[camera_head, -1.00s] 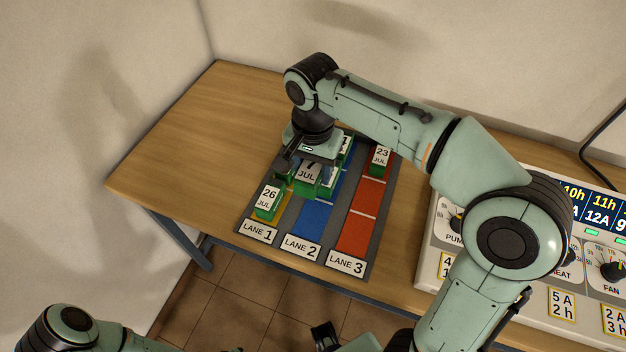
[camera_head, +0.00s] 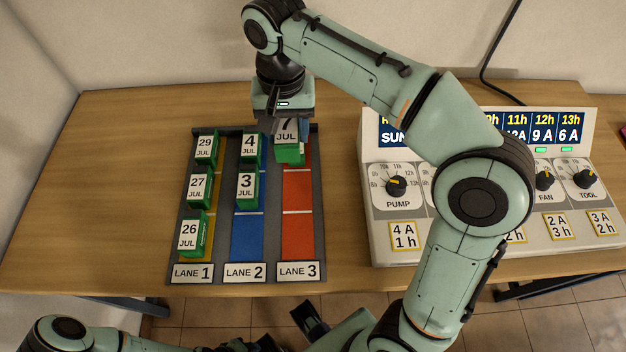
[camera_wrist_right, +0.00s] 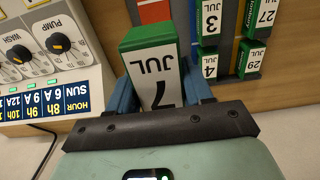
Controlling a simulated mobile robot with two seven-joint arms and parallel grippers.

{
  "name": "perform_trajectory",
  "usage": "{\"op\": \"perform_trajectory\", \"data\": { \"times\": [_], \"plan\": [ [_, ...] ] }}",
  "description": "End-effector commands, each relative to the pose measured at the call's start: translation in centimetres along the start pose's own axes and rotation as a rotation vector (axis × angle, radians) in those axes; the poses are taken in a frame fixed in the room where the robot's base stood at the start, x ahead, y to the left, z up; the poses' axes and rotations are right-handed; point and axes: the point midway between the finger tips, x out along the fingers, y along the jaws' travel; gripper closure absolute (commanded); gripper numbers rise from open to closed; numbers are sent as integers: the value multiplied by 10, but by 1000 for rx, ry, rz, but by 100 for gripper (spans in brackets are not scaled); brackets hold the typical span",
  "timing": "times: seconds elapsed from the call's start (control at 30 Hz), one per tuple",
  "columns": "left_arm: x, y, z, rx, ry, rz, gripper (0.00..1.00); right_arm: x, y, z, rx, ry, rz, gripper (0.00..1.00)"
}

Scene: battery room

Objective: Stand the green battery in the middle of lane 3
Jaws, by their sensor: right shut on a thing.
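My right gripper (camera_head: 285,117) is shut on a green battery (camera_head: 288,151) with a white label reading 7 JUL. It holds the battery upright over the back end of red lane 3 (camera_head: 297,238). In the right wrist view the same battery (camera_wrist_right: 152,38) sits between the two blue fingers (camera_wrist_right: 162,85). I cannot tell whether its base touches the lane. The middle and front of lane 3 show bare red with white cross lines. The 23 JUL battery is not visible now; the held battery and gripper cover the back of that lane.
Lane 1 holds batteries 29 (camera_head: 206,149), 27 (camera_head: 199,185) and 26 (camera_head: 192,236). Lane 2 holds 4 (camera_head: 250,148) and 3 (camera_head: 246,186); its front is bare. A control console (camera_head: 381,240) stands right of the lanes. The table (camera_head: 95,200) is clear at left.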

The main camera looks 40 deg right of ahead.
Motion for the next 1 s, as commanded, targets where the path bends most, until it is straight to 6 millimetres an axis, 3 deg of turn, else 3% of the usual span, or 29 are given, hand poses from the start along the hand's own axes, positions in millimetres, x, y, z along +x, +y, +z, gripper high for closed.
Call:
{"op": "perform_trajectory", "data": {
  "times": [0.17,0.27,0.7,1.0],
  "plan": [
    [5,-2,1,-1,-2,-1,57,5,0,0,-20,1,-1,100],
    [10,-5,2,-2,-4,-2,57,22,1,0,-22,-1,1,100],
    [35,-14,3,-5,-13,-5,57,130,1,0,-19,-2,1,100],
    [39,-15,2,-5,-10,-4,57,160,0,0,-20,2,-1,100]
  ]
}}
